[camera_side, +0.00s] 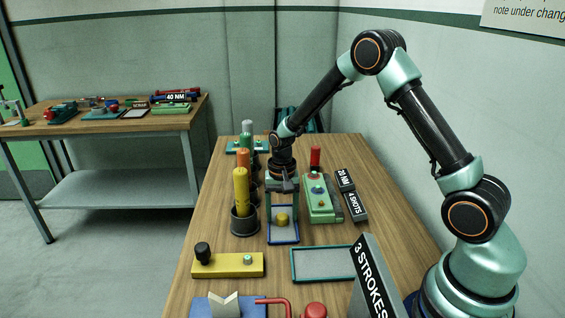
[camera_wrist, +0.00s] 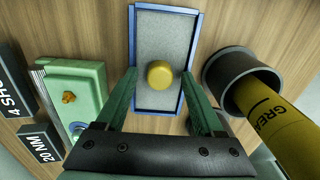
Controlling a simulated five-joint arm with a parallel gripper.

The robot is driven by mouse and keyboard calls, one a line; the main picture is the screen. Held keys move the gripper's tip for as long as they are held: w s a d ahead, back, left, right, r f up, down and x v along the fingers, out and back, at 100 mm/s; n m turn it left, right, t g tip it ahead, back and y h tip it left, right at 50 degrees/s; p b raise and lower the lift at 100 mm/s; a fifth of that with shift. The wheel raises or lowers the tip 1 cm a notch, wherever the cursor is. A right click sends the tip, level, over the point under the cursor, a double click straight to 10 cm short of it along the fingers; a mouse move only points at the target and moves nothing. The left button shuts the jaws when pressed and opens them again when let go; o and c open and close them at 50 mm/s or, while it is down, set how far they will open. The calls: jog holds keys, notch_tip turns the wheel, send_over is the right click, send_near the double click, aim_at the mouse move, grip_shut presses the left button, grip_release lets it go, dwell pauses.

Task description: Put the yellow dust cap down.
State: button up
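The yellow dust cap (camera_side: 282,219) is a small rounded piece. In the wrist view the cap (camera_wrist: 160,74) appears to rest on the grey surface of a blue-rimmed tray (camera_wrist: 187,30), towards its near end. The same tray (camera_side: 283,243) shows in the side view. My gripper (camera_side: 282,208) points down over the tray. Its green fingers are spread wide, one on each side of the cap, with a gap on both sides in the wrist view (camera_wrist: 160,78). Nothing is held between them.
A yellow grease tube (camera_side: 241,188) stands in a dark cup (camera_side: 244,222) close left of the tray. A green fixture (camera_side: 321,200) stands close right. A green-rimmed grey tray (camera_side: 322,277), a yellow block (camera_side: 227,265) and a "3 STROKES" sign (camera_side: 371,278) are nearer the camera.

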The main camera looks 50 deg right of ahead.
aim_at(282, 215)
notch_tip(282, 215, up, 12)
jog(key=f, duration=0.1)
jog(key=s+a+r+n+t, duration=0.2)
jog(key=s+r+n, duration=0.2)
jog(key=s+r, duration=0.2)
jog(key=s+a+r+n+t, duration=0.3)
jog(key=s+r, duration=0.3)
jog(key=s, duration=0.3)
jog(key=shift+s+a+r+n+t, duration=0.15)
jog(key=shift+s+r+n+t, duration=0.2)
jog(key=shift+n, duration=0.55)
